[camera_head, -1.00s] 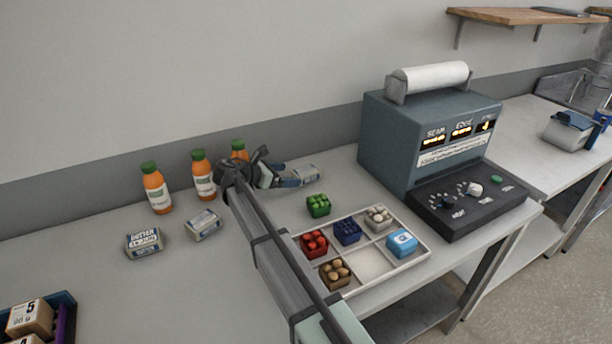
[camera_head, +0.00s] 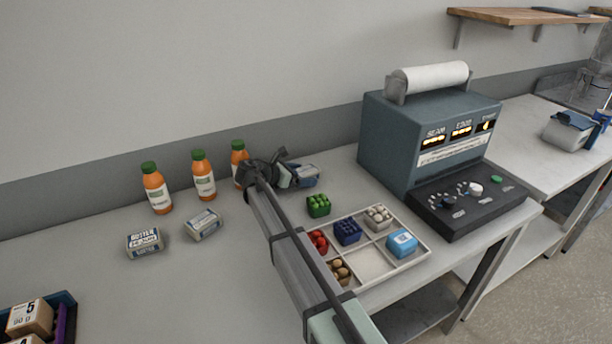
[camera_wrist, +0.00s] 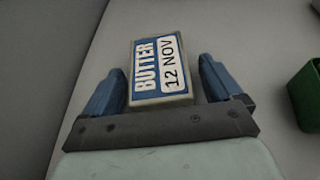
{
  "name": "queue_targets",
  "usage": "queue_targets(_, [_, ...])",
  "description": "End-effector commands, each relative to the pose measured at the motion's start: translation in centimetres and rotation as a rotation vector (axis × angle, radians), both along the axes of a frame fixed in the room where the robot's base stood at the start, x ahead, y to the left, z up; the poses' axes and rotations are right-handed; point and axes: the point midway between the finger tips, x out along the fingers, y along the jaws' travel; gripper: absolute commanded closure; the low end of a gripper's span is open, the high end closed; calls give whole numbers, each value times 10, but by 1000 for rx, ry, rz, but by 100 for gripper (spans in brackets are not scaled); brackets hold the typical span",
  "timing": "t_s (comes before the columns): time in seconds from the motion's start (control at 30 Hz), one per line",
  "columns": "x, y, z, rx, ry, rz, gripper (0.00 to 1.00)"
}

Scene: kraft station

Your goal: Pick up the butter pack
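A butter pack (camera_wrist: 160,70), blue and white and marked "12 NOV", lies between the two blue fingers of my gripper (camera_wrist: 162,64) in the wrist view. The fingers are open, with a gap visible on each side of the pack. In the head view my gripper (camera_head: 294,177) is at this same pack (camera_head: 309,170), right of the bottles and near the wall, partly covering it. Two other butter packs lie on the table at left, one in front (camera_head: 145,242) and one to its right (camera_head: 203,224).
Several orange bottles (camera_head: 156,189) stand along the wall; the rightmost is close behind my arm. A green punnet (camera_head: 318,205) sits right of my gripper, also in the wrist view (camera_wrist: 306,95). A compartment tray (camera_head: 408,258) and a sealing machine (camera_head: 400,130) stand further right.

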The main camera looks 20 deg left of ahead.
Motion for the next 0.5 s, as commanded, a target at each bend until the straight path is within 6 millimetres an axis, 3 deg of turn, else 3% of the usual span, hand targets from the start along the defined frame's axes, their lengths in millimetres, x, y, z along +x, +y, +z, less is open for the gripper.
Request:
queue_targets(0.07, [0, 0, 0, 0, 0, 0, 16])
queue_targets(0.5, [0, 0, 0, 0, 0, 0, 58])
